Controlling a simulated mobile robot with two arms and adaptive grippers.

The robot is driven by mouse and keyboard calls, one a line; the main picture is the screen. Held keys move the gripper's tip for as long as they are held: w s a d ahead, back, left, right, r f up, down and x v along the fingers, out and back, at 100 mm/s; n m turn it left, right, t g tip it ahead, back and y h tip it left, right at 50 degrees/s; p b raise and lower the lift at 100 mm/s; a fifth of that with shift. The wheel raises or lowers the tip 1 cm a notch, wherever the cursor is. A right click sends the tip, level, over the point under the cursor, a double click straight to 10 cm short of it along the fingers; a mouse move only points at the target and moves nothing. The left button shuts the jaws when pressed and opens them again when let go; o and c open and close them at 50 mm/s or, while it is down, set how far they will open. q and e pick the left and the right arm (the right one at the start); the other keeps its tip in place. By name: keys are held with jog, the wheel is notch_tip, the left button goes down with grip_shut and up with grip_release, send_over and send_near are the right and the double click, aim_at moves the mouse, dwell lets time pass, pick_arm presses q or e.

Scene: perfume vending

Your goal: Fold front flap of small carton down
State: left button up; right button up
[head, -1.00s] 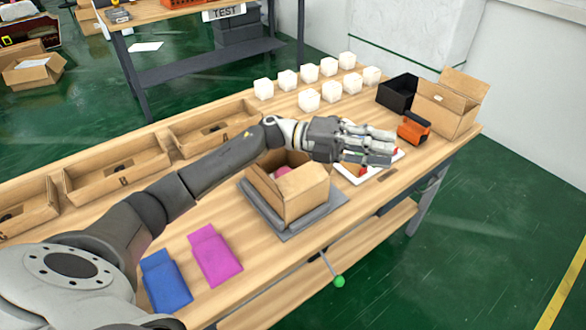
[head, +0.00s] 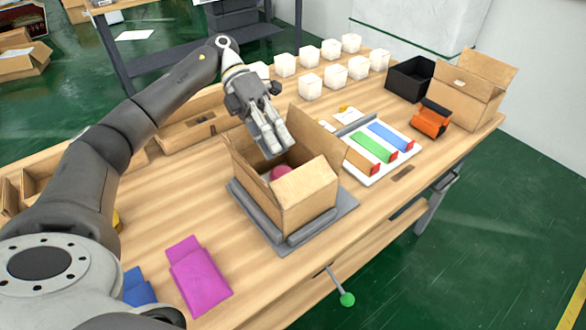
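The small carton (head: 308,200) stands open on a grey fixture (head: 342,206) in the middle of the table. A dark pink round item (head: 281,172) shows inside it. One flap (head: 318,134) stands up at its far right side, and cardboard also rises at its left side (head: 240,160). I cannot make out a separate raised flap at the near side. My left gripper (head: 275,142) is above the carton's far left part, fingers pointing down and hiding some of the far edge. Its fingers look close together, with nothing visible between them. My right gripper is out of view.
A white tray (head: 382,172) with coloured strips lies right of the carton. Several white cubes (head: 310,86) stand behind. A black box (head: 409,79), an orange tool (head: 431,119) and a larger open carton (head: 468,92) are at the right. A magenta pouch (head: 199,277) lies front left.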

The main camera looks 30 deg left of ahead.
aim_at(293, 172)
pick_arm(q)
jog(key=p+x, duration=0.1)
jog(key=x, duration=0.6)
jog(key=shift+f, duration=0.1)
grip_shut()
